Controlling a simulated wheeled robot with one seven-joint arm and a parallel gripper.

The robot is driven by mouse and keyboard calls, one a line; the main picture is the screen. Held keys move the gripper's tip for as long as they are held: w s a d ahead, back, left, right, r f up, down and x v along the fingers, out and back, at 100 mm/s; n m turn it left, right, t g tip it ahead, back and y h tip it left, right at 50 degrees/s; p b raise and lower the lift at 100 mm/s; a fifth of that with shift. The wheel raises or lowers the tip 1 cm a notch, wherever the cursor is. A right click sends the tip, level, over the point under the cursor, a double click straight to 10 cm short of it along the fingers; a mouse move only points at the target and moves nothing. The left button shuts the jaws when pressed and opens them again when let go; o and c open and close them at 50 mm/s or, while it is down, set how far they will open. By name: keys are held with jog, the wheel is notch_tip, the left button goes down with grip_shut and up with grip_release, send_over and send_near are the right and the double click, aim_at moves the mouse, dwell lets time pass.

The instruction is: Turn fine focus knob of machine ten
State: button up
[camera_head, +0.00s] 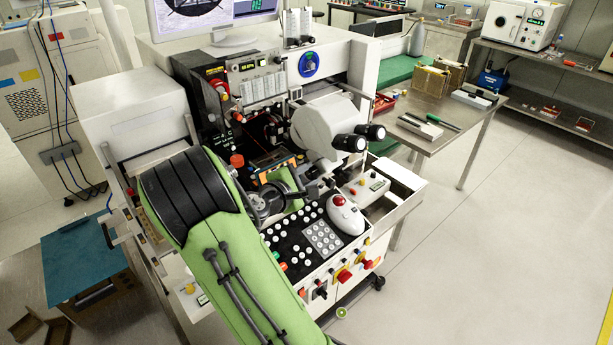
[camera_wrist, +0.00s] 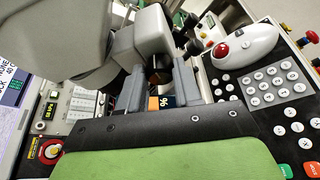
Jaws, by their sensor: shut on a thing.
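The wire bonding machine (camera_head: 300,85) stands in the middle of the head view, with a white microscope head (camera_head: 322,125) and two black eyepieces. In the wrist view my gripper (camera_wrist: 159,68) has its two grey fingers on either side of a small dark knob (camera_wrist: 158,74) under the grey microscope body (camera_wrist: 62,35). The fingers are shut on this knob. Its far side is hidden, and I see no label on it. In the head view my green forearm and dark wrist cover the machine's left front, and the fingertips are hard to make out there.
A black control panel (camera_head: 290,240) with white keys and a white trackball unit (camera_head: 345,214) with a red ball lie right of my gripper. A monitor (camera_head: 215,15) stands behind. A steel side table (camera_head: 450,115) is at right; the floor beyond is clear.

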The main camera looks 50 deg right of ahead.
jog(key=shift+c, duration=0.5)
jog(key=shift+f+b, duration=0.1)
jog(key=shift+b, duration=0.35)
jog(key=shift+f+m+t+b, duration=0.25)
jog(key=shift+m+b, duration=0.25)
jog(key=shift+b, duration=0.45)
jog(key=m+h+b, duration=0.1)
jog(key=b, duration=0.2)
jog(key=m+b, duration=0.2)
jog(key=b, duration=0.2)
jog(key=shift+s+f+t+h, duration=0.1)
jog(key=shift+f+t+h, duration=0.2)
jog(key=shift+t+h, duration=0.1)
jog(key=m+h+b, duration=0.1)
jog(key=m+b, duration=0.2)
jog(key=b, duration=0.2)
jog(key=shift+f+t+b, duration=0.1)
jog(key=shift+t+b, duration=0.15)
jog(key=shift+b, duration=0.05)
jog(key=m+b, duration=0.2)
jog(key=b, duration=0.1)
jog(key=shift+h, duration=0.4)
jog(key=shift+m, duration=0.3)
jog(key=shift+r, duration=0.2)
